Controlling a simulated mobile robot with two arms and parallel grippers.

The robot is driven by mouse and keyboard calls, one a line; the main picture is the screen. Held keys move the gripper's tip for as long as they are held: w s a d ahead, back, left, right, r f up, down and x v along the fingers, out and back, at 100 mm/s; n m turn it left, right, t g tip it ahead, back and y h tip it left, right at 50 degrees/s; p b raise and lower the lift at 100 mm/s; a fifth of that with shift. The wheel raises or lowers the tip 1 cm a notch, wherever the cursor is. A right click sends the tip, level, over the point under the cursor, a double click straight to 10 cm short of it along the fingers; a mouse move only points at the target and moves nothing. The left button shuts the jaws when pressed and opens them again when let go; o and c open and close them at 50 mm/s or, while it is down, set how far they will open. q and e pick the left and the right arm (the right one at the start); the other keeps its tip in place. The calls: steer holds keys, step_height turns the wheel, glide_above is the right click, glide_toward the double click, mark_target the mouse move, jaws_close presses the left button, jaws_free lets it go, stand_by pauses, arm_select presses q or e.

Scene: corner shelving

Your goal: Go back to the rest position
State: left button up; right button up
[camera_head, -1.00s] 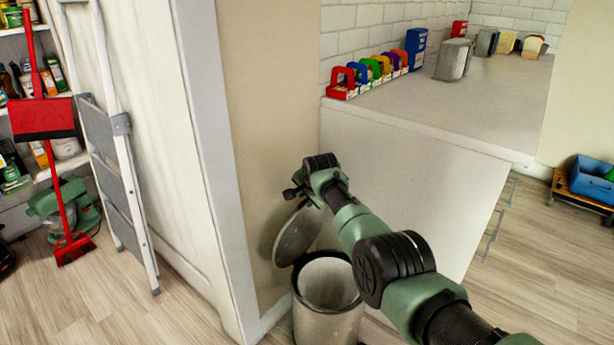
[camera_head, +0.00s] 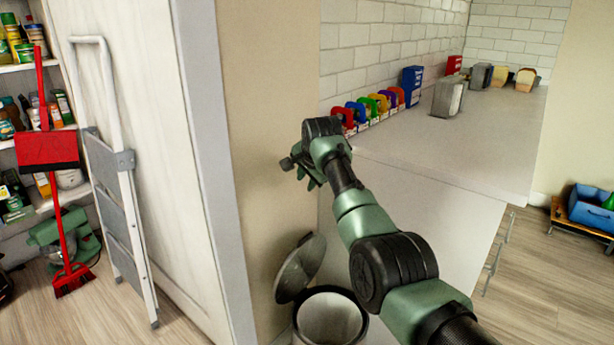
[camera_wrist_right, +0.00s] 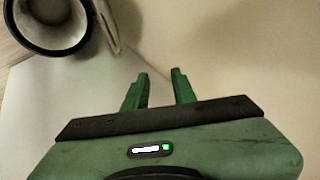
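My right gripper (camera_head: 303,172) is held in the air, beside the beige wall end and above the trash bin. In the right wrist view its two green fingers (camera_wrist_right: 160,75) stand apart with nothing between them. The trash bin (camera_head: 330,318) stands below with its round lid (camera_head: 301,268) tipped up against the wall. The bin's dark rim also shows in the right wrist view (camera_wrist_right: 88,40), apart from the fingers. My left gripper is not in view.
A counter (camera_head: 440,150) with colored holders (camera_head: 375,107) and boxes lies behind my right arm. A stepladder (camera_head: 118,190), a red broom (camera_head: 62,220) and stocked shelves are at left. A blue crate (camera_head: 590,208) sits at right. Some wooden floor is clear.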

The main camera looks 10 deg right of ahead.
steer(key=shift+r, duration=0.3)
